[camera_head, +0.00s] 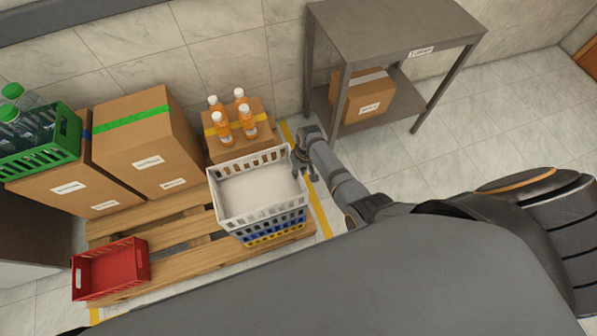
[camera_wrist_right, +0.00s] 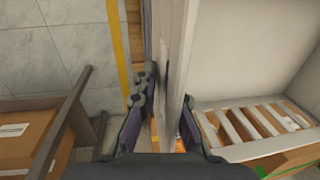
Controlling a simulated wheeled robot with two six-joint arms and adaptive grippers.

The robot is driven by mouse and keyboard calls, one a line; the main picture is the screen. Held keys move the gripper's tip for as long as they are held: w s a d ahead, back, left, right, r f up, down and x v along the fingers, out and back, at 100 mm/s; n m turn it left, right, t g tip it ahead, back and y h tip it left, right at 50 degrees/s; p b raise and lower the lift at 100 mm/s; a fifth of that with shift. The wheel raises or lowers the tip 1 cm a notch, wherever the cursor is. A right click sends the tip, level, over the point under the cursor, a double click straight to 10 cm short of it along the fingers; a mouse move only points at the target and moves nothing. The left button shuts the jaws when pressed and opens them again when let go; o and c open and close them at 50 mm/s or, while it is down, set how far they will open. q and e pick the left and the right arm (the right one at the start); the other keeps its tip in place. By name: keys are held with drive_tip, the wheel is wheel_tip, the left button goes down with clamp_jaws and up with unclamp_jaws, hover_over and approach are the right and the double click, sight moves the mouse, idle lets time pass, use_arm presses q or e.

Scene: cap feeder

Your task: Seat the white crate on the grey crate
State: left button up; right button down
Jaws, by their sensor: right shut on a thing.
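The white crate (camera_head: 262,185) is empty and sits at the top of a stack on the right end of the pallet in the head view. My right gripper (camera_head: 300,160) is shut on its right side wall near the back corner. In the right wrist view the fingers (camera_wrist_right: 168,105) clasp the white crate's wall (camera_wrist_right: 172,50) from both sides. Blue and yellow crate walls (camera_head: 272,232) show below the white crate. I cannot make out the grey crate clearly, nor whether the white crate touches what is under it. My left gripper is out of view.
A red crate (camera_head: 110,268) stands on the pallet's (camera_head: 180,232) left front. Cardboard boxes (camera_head: 150,140) line the back, one with orange bottles (camera_head: 232,118). A green bottle crate (camera_head: 45,158) is far left. A grey metal table (camera_head: 395,35) stands behind my right arm.

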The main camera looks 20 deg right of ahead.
drive_tip(key=shift+w+f, duration=0.15)
drive_tip(key=shift+f, duration=0.5)
idle(0.8)
drive_tip(key=c, duration=1.4)
unclamp_jaws()
drive_tip(key=shift+f, duration=0.1)
drive_tip(key=r, duration=0.4)
drive_tip(key=d+r, duration=0.1)
drive_tip(key=r, duration=0.7)
drive_tip(key=shift+d, duration=0.4)
